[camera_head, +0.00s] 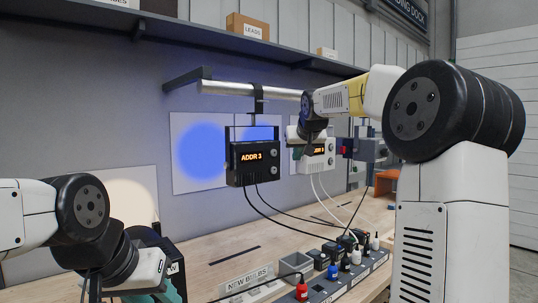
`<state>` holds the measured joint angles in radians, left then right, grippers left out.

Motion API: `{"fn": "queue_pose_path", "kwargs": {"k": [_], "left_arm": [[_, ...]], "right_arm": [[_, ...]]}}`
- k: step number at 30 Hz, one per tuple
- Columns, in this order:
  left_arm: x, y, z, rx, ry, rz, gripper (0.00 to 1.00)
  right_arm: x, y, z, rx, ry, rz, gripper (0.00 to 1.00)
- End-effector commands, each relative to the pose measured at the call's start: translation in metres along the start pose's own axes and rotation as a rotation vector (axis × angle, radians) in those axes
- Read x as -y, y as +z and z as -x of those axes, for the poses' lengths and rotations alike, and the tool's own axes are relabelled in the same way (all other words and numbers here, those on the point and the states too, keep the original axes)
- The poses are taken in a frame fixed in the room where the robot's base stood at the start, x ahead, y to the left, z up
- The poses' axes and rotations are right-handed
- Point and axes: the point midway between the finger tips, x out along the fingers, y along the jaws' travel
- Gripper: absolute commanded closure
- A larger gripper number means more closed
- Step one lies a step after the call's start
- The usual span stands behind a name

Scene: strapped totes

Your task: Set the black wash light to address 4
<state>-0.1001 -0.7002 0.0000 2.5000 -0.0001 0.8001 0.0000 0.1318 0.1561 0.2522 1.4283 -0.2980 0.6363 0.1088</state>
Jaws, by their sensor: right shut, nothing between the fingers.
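The black wash light (253,161) hangs from a metal bar by a clamp. Its orange display reads ADDR 3, and round knobs or buttons sit on its right side. A white light (318,160) hangs to its right, with a display partly hidden by my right arm. My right gripper (297,150) is shut and empty, in front of the white light's left side and to the right of the black light. Its fingertips are small and partly unclear. My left gripper (170,291) is low at the bottom left, apart from both lights, its fingers mostly cut off.
The bar (230,88) runs below a dark shelf (200,30). A blue light spot (202,150) shows on a wall panel. Cables hang down to the wooden bench (215,246). A power strip (345,284) with several plugs and a NEW BULBS box (246,280) stand in front.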

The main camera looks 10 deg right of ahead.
Motion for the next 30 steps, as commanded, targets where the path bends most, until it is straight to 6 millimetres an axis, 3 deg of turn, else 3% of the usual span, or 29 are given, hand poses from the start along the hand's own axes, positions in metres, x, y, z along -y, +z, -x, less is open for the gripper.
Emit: {"fn": "queue_pose_path", "kwargs": {"k": [15,30], "left_arm": [[0.0,0.0,0.0,0.0,0.0,0.0,0.64],[0.0,0.0,0.0,0.0,0.0,0.0,0.64]], "right_arm": [[0.035,-0.034,-0.047,0.0,-0.002,0.001,1.0],[0.039,-0.039,-0.053,0.0,0.0,0.0,1.0]]}}
